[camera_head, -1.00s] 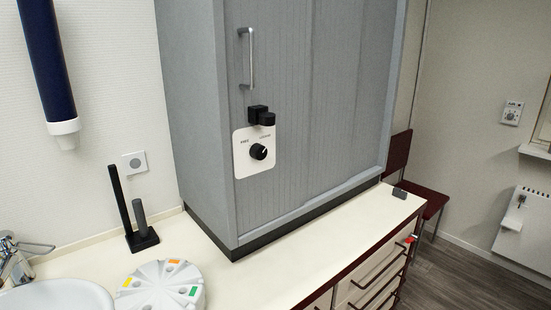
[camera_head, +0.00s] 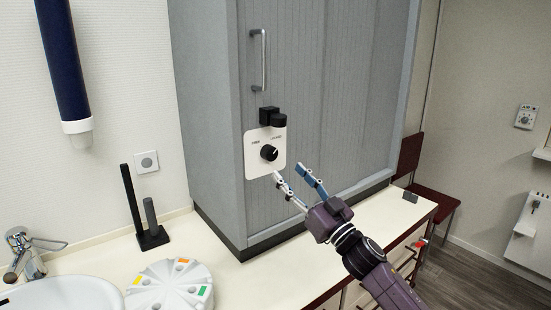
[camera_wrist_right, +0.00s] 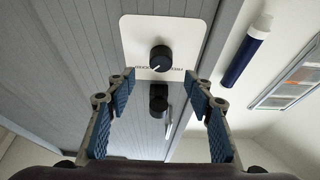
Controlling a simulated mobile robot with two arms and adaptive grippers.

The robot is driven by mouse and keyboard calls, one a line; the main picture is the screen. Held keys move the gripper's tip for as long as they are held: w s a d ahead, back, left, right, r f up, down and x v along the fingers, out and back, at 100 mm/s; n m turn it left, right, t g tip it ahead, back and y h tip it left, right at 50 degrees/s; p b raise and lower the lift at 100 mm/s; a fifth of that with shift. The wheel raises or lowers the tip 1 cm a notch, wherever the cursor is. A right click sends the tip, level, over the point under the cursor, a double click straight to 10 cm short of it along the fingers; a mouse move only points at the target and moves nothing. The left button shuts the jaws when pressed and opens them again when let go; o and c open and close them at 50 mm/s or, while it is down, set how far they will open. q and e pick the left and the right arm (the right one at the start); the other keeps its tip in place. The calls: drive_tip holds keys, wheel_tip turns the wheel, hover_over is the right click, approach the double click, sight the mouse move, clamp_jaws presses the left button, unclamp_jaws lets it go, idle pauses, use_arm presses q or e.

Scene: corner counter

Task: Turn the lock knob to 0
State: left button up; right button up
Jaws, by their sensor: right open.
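The black lock knob (camera_head: 269,153) sits on a white plate (camera_head: 256,165) on the front of the grey cabinet. Small print is on the plate above the knob, and a light pointer line shows on the knob. A black latch block (camera_head: 272,117) is just above the plate. My right gripper (camera_head: 293,172) is open and empty, below and to the right of the knob, apart from it. In the right wrist view the knob (camera_wrist_right: 161,58) shows ahead, between and beyond the open fingertips (camera_wrist_right: 163,78). My left gripper is not in view.
The grey cabinet (camera_head: 340,100) with a metal handle (camera_head: 258,60) stands on the cream counter (camera_head: 255,273). A black stand (camera_head: 152,238), a white round dispenser (camera_head: 170,290) and a sink with a tap (camera_head: 22,255) are at the left. A chair (camera_head: 440,203) is at the right.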

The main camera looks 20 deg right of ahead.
sight(273, 155)
drive_tip(key=p+x, duration=0.2)
drive_tip(key=x, duration=0.5)
drive_tip(key=shift+w+a+r, duration=0.2)
drive_tip(key=shift+w, duration=0.05)
drive_tip(key=c, duration=1.2)
drive_tip(key=shift+o, duration=0.2)
